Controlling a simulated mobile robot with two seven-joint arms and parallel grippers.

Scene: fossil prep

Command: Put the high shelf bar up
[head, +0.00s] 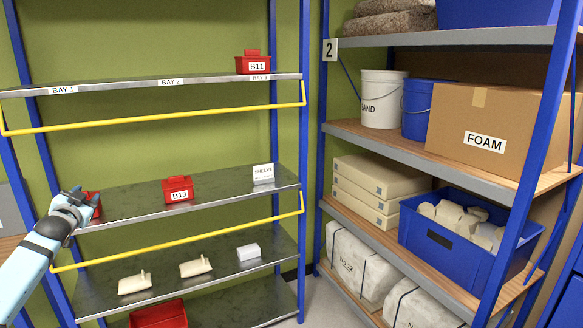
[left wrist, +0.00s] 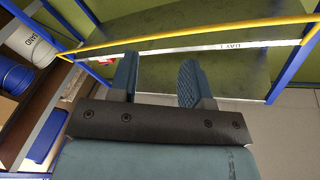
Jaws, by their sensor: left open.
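The high shelf bar (head: 150,119) is a long yellow rail. It hangs on short end arms below the front edge of the high shelf (head: 210,81), which carries BAY labels. My left gripper (head: 84,197) is open and empty, below the bar at the left, by the left end of the middle shelf. In the left wrist view, its two fingers (left wrist: 158,80) are apart, and a yellow bar (left wrist: 190,38) crosses beyond their tips near a BAY label; nothing is between the fingers. My right gripper is not in view.
A second yellow bar (head: 180,241) hangs below the middle shelf (head: 235,195). Red boxes B11 (head: 253,64) and B13 (head: 178,190) stand on shelves; another red box (head: 93,203) is partly hidden by my left gripper. Blue uprights (head: 274,150) flank the bays. A loaded rack stands right.

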